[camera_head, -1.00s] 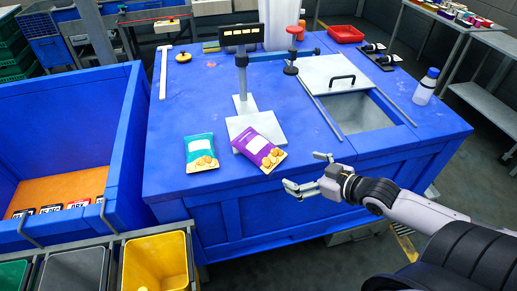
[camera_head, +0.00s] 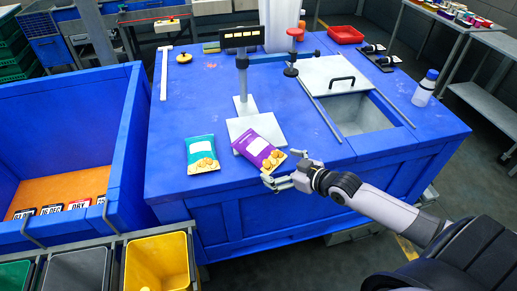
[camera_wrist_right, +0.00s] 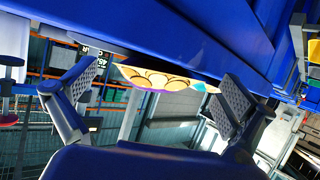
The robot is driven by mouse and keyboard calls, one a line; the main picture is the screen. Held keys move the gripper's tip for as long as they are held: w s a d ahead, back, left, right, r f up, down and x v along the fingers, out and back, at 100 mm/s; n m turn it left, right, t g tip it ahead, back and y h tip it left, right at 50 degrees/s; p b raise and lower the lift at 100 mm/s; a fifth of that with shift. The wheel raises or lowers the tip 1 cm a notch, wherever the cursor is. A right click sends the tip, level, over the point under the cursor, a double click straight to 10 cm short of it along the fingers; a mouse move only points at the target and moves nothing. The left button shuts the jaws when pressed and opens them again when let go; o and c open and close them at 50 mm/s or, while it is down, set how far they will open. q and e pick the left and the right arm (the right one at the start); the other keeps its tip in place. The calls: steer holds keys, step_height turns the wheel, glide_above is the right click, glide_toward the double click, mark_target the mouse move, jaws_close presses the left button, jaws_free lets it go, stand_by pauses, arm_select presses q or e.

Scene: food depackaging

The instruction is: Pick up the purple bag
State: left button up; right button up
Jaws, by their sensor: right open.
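The purple bag (camera_head: 259,149) lies tilted at the front of the blue table, partly on the scale's pale plate, with its lower right corner near the table's front edge. My right gripper (camera_head: 281,169) is open at that corner. In the right wrist view the bag's end (camera_wrist_right: 160,78) shows between the two spread fingers of the right gripper (camera_wrist_right: 160,95). I cannot tell whether a finger touches it. My left gripper is not in view.
A teal bag (camera_head: 202,154) lies left of the purple one. The scale (camera_head: 243,104) stands behind it. A blue bin (camera_head: 128,130) is at the left, with a yellow bin (camera_head: 157,262) in front. A sink opening (camera_head: 360,115) and a bottle (camera_head: 425,88) are at the right.

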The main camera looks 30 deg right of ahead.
steer(key=c, duration=1.3)
